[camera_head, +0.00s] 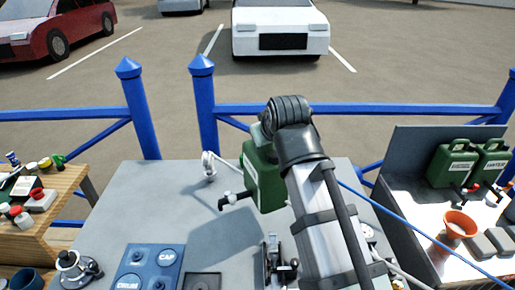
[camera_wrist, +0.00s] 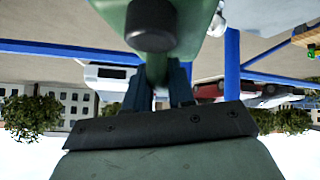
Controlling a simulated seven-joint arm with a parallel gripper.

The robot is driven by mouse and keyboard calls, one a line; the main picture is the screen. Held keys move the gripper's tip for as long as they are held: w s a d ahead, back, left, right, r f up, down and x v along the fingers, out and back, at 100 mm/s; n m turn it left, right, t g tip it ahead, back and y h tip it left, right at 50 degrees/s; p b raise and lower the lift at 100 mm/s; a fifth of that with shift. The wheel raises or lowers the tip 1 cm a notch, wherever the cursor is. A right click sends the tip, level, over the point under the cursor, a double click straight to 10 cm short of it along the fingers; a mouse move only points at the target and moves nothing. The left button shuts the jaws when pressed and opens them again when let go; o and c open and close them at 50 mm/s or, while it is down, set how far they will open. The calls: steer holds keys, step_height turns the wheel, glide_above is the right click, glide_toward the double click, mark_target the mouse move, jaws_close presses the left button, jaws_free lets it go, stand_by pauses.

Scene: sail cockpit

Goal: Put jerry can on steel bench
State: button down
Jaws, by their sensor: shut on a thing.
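A green jerry can (camera_head: 265,187) with a pale label hangs in the middle of the head view, above the grey worktop. In the wrist view its green body and a dark round cap (camera_wrist: 151,22) fill the top. My gripper (camera_wrist: 160,78) is shut on the jerry can; its two fingers meet the green part between them. In the head view my arm hides the fingers and the can's right side. A bench (camera_head: 398,205) with a bright, metallic-looking top and grey upright back stands at the right; it appears to be the steel bench.
Two green jerry cans (camera_head: 471,163) stand at the bench's back, with an orange funnel (camera_head: 457,228) and grey blocks in front. The grey worktop (camera_head: 150,205) carries a winch (camera_head: 77,268) and blue panel. A wooden table (camera_head: 50,215) is left. Blue railings (camera_head: 375,108) run behind.

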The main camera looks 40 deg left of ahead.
mark_target(272, 158)
steer(key=shift+f, duration=4)
steer(key=c, duration=1)
jaws_free()
steer(key=shift+o, duration=0.2)
steer(key=v, duration=1.2)
steer(key=shift+d, duration=0.1)
